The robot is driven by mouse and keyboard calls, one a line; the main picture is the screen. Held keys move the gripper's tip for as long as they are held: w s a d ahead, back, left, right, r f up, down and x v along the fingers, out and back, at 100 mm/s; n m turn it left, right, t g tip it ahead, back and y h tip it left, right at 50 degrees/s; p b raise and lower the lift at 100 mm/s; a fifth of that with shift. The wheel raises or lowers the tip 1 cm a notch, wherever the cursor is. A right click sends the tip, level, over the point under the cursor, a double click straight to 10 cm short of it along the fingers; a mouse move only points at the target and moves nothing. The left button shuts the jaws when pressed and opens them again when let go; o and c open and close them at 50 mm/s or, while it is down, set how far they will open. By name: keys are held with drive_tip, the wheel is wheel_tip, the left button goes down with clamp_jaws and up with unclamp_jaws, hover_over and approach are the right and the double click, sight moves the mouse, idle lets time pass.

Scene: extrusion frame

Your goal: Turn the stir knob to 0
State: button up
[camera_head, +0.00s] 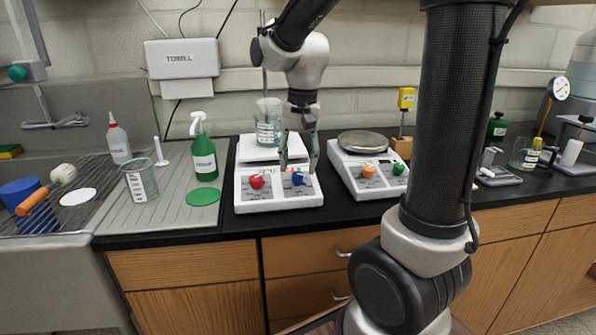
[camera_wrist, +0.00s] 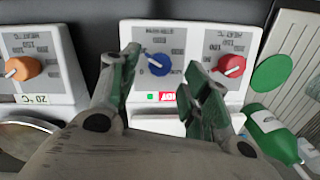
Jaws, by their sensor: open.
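The stir knob is the blue knob (camera_head: 298,178) on the front panel of the left white hotplate (camera_head: 250,206). In the wrist view the blue knob (camera_wrist: 158,65) sits on a grey dial plate with printed numbers. I cannot read its exact setting. A red knob (camera_head: 257,181) marked for heat sits beside it and also shows in the wrist view (camera_wrist: 231,66). My gripper (camera_head: 298,160) is open and empty, pointing down over the blue knob's side of the panel. In the wrist view its fingertips (camera_wrist: 162,72) lie on either side of the blue knob, with no visible contact.
A beaker (camera_head: 268,128) stands on the left hotplate behind my gripper. A second hotplate (camera_head: 362,193) with orange and green knobs stands to the right. A green spray bottle (camera_head: 204,158) and green disc (camera_head: 203,196) are to the left. A red HOT label (camera_wrist: 166,96) shows on the left hotplate.

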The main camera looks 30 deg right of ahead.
sight(297, 174)
drive_tip(key=shift+a+f, duration=0.1)
drive_tip(key=shift+f, duration=1.5)
drive_tip(key=c, duration=1)
drive_tip(key=shift+n, duration=0.3)
drive_tip(key=n+h, duration=0.1)
drive_tip(key=n, duration=0.4)
drive_tip(key=shift+w+a, duration=0.1)
drive_tip(key=n+h, duration=0.1)
drive_tip(key=n, duration=0.5)
drive_tip(key=shift+a, duration=0.1)
drive_tip(key=shift+c, duration=0.2)
